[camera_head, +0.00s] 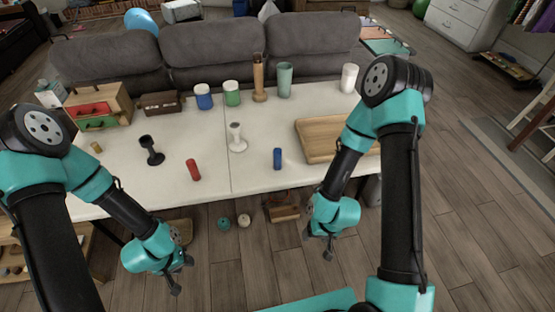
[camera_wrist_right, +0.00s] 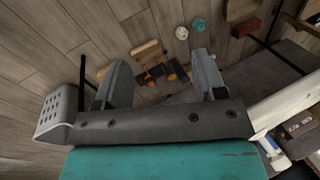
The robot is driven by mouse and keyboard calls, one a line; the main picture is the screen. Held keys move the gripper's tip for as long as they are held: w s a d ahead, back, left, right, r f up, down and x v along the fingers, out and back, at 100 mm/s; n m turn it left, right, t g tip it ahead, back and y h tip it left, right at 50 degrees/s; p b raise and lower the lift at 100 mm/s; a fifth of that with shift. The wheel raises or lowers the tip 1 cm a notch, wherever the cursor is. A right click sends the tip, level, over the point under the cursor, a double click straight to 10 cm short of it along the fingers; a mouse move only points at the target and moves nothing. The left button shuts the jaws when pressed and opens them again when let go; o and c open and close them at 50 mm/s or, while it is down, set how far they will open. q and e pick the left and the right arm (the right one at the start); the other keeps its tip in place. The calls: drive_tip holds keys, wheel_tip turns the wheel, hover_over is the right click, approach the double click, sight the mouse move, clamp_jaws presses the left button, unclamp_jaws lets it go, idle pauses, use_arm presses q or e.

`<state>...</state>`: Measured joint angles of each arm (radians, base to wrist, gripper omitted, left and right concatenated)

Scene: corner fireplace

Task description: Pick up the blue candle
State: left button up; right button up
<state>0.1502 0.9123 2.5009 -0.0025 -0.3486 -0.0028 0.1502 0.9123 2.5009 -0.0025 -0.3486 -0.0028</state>
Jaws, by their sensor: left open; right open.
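The blue candle (camera_head: 277,159) stands upright near the front edge of the white table (camera_head: 255,180), left of the wooden board. My right gripper (camera_head: 325,246) hangs in front of the table, below its top, to the right of the candle. In the right wrist view its two fingers (camera_wrist_right: 160,72) are spread apart with nothing held between them. My left gripper (camera_head: 180,277) is open and empty, low in front of the table at the left, well away from the candle. I cannot make out the blue candle in the right wrist view.
A red candle (camera_head: 193,170), a white holder (camera_head: 237,138) and a black holder (camera_head: 151,151) stand nearby. A wooden board (camera_head: 312,143) lies to the right, partly behind my right arm. Jars, cups and boxes line the back. A grey sofa (camera_head: 205,57) is behind the table.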

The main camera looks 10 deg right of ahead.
drive_tip(key=w+r+m, duration=0.1)
drive_tip(key=w+r, duration=0.3)
drive_tip(key=w, duration=0.2)
drive_tip(key=w+a+r+m, duration=0.1)
drive_tip(key=w+r+m, duration=0.1)
drive_tip(key=w+r, duration=0.2)
drive_tip(key=w+a+r+m, duration=0.1)
drive_tip(key=w+r, duration=0.3)
drive_tip(key=w, duration=0.6)
drive_tip(key=shift+w+a+r+m+g+h, duration=0.15)
drive_tip(key=shift+w+m+g+h, duration=0.15)
drive_tip(key=shift+m, duration=0.3)
drive_tip(key=w+r+m+h, duration=0.25)
drive_tip(key=w+r, duration=0.35)
drive_tip(key=r, duration=0.4)
wheel_tip(320, 180, up, 7)
drive_tip(key=m, duration=0.3)
hover_over(277, 149)
drive_tip(key=shift+a+r+h, duration=0.1)
drive_tip(key=shift+h, duration=0.25)
wheel_tip(277, 149, down, 12)
drive_tip(key=shift+f, duration=0.15)
